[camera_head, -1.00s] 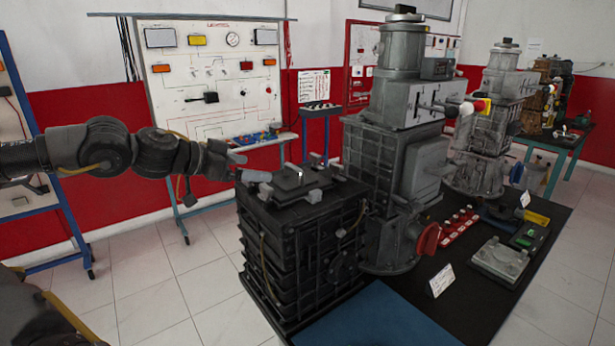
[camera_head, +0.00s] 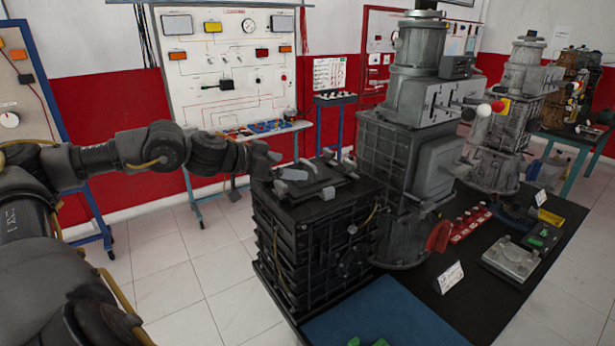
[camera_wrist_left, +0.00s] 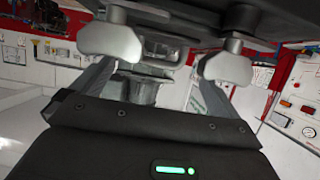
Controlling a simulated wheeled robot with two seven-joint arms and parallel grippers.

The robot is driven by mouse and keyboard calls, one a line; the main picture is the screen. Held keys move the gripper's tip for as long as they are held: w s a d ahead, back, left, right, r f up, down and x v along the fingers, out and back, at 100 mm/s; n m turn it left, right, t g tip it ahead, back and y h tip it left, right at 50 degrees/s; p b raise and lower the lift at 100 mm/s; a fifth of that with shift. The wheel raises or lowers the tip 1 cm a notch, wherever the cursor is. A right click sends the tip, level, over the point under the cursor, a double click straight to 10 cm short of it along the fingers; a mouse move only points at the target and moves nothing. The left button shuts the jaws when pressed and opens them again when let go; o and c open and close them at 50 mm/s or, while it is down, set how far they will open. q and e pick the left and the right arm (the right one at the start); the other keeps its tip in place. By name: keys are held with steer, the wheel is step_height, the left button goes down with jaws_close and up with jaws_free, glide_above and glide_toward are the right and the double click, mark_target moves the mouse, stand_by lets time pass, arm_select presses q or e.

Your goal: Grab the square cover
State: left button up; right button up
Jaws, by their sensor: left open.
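The square cover (camera_head: 309,180) looks like the dark plate on top of the black ribbed box (camera_head: 315,237), with grey wing-shaped clamps around it. My left gripper (camera_head: 273,174) is at the cover's left edge, beside a grey clamp (camera_head: 282,187). In the left wrist view, the open jaws (camera_wrist_left: 152,82) point at the underside or edge of a dark plate (camera_wrist_left: 190,18). Two grey clamps (camera_wrist_left: 231,66) hang close in front of the fingers. Nothing is held. I cannot tell whether the fingers touch the cover. My right gripper does not show clearly.
A tall grey engine trainer (camera_head: 405,150) stands close to the right of the box. A blue mat (camera_head: 385,312) lies on the black table, with small green parts at the picture's bottom edge. A grey plate (camera_head: 511,257) lies farther right. A white panel board (camera_head: 232,70) stands behind.

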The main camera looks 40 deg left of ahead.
mark_target(301, 164)
arm_select(q)
steer(key=shift+w+r+p, duration=0.1)
steer(key=shift+w+p, duration=0.15)
steer(key=shift+p, duration=0.05)
steer(key=p+x, duration=0.4)
steer(key=shift+a+r, duration=0.1)
steer(key=shift+r, duration=0.1)
steer(key=shift+w+d+f, duration=0.2)
steer(key=shift+w+f, duration=0.15)
steer(key=shift+w, duration=0.1)
steer(key=c, duration=1.2)
steer(key=shift+r, duration=0.1)
steer(key=shift+c, duration=1.2)
